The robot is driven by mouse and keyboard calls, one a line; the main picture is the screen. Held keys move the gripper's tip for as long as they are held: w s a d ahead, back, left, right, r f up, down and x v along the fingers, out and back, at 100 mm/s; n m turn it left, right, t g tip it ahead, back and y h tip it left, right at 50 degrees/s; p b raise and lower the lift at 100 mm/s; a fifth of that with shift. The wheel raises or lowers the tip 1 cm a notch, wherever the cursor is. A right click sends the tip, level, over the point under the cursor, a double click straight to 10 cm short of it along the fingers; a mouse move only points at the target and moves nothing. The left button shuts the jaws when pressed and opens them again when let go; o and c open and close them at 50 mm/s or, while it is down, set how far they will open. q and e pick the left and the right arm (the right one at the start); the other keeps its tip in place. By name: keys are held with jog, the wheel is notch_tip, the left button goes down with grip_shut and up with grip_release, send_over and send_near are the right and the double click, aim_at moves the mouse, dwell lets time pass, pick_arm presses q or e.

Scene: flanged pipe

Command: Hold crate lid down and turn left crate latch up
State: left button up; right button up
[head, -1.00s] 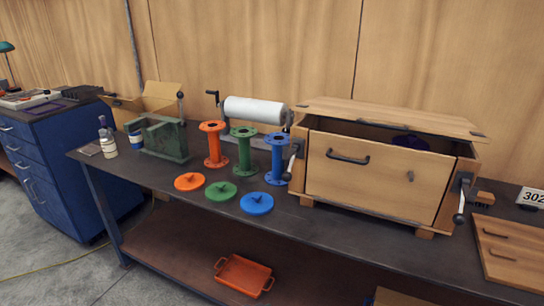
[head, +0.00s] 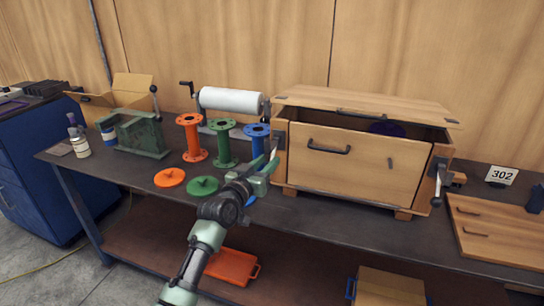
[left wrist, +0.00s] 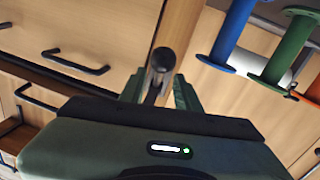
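The wooden crate (head: 340,165) stands on the dark bench. Its lid (head: 360,104) sits ajar, with a dark gap beneath it and a blue-purple thing (head: 387,128) showing inside. The left latch (head: 279,140) is on the crate's left front corner, its lever mostly hidden by my gripper. The right latch lever (head: 438,185) hangs down. My left gripper (head: 264,167) is at the left latch. In the left wrist view, the dark round lever knob (left wrist: 163,60) lies between my open fingers (left wrist: 160,92); contact cannot be told. My right gripper is out of view.
Left of the crate stand orange (head: 192,140), green (head: 223,145) and blue (head: 257,143) flanged pipes, close to my left arm. Discs (head: 170,177) lie in front. A wooden panel (head: 497,230) lies at the right. An orange tray (head: 232,266) is on the lower shelf.

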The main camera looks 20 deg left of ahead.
aim_at(273, 155)
pick_arm(q)
jog(key=shift+w+d, duration=0.2)
jog(key=shift+w, duration=0.75)
jog(key=shift+w+d, duration=0.2)
jog(key=shift+w, duration=0.7)
grip_shut()
jog(key=shift+f, duration=0.1)
